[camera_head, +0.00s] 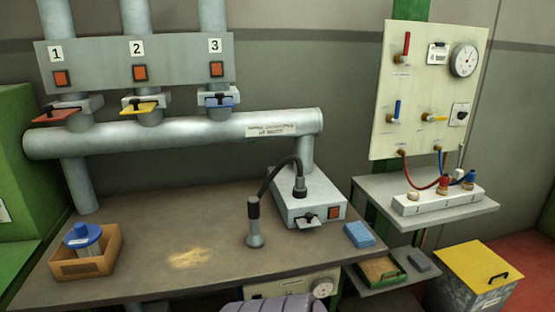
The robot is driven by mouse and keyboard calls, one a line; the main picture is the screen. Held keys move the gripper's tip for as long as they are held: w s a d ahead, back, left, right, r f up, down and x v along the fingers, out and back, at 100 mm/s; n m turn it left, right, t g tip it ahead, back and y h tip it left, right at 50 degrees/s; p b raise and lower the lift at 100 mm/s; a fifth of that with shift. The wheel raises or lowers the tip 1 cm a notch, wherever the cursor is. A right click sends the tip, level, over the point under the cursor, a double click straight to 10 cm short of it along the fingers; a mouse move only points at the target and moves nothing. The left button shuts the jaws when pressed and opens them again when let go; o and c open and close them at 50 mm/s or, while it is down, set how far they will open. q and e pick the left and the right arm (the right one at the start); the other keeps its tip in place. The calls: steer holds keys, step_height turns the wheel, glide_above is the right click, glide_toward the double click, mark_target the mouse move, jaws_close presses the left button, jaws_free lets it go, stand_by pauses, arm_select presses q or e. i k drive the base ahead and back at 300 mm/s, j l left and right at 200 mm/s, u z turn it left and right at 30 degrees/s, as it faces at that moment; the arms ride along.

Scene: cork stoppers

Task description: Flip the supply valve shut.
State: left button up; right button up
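A pale panel (420,80) stands at the right with small lever valves. Its red lever (407,44) at the upper left points up. Its blue lever (397,110) below also stands upright. Its yellow lever (436,118) lies level, pointing right. The small labels are too blurred to read, so I cannot tell which is the supply valve. A round gauge (464,60) and a black knob (461,114) are on the panel's right side. Neither of my grippers is in view.
A white block (437,200) with stoppers and hoses sits on a grey shelf (478,219) below the panel. The bench (150,232) holds a wooden box (74,266), a grey unit (322,203) and a blue sponge-like block (359,234). Numbered pipes carry red, yellow and blue handles.

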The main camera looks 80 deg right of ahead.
mark_target(394, 120)
steer(key=z, duration=3.95)
